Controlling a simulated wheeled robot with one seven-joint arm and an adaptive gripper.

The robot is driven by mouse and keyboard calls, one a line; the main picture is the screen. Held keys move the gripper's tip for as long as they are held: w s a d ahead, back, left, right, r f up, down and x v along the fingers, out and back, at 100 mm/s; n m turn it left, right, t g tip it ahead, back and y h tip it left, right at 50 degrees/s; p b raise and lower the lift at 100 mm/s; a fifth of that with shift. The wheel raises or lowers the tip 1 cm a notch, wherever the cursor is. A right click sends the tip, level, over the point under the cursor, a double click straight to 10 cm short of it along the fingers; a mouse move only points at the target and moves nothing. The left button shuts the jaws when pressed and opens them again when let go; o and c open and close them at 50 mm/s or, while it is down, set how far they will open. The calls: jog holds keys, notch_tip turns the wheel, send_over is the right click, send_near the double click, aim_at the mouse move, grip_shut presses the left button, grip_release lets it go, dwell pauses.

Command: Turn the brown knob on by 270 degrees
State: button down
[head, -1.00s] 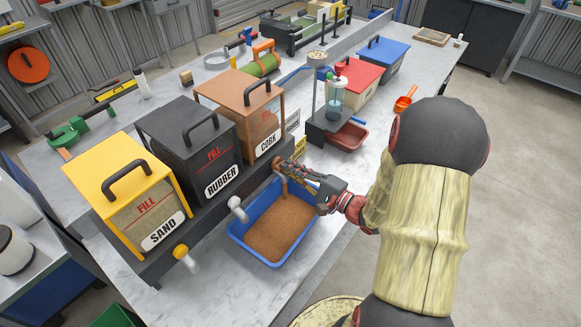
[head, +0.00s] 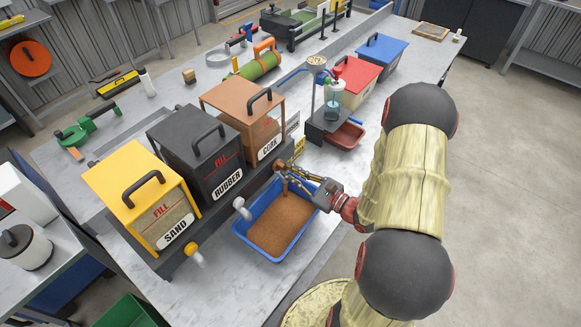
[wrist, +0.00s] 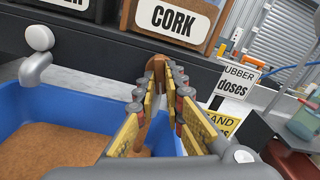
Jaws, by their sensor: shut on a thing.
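The brown knob (wrist: 157,66) is on the dark rail below the orange-brown CORK bin (head: 243,103). In the head view the brown knob (head: 279,166) is partly covered by my fingers. My gripper (head: 284,174) reaches it from the right and is shut on it. In the wrist view my gripper (wrist: 160,72) has its fingertips on both sides of the knob. A brown spout or stream shows below, between the fingers; I cannot tell which. The blue tub (head: 241,234) of brown granules sits underneath.
The black RUBBER bin (head: 192,140) with a white knob (head: 238,203) and the yellow SAND bin (head: 137,187) with a yellow knob (head: 195,257) stand to the left. A funnel stand (head: 322,125) and a red bin (head: 356,80) stand beyond. Clear floor lies right.

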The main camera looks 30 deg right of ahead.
jog(key=shift+f+m+p, duration=0.1)
jog(key=shift+m+p, duration=1.25)
jog(key=shift+m, duration=0.45)
jog(key=shift+s+a+f, duration=0.1)
jog(key=c, duration=1.9)
grip_release()
jog(key=v, duration=1.2)
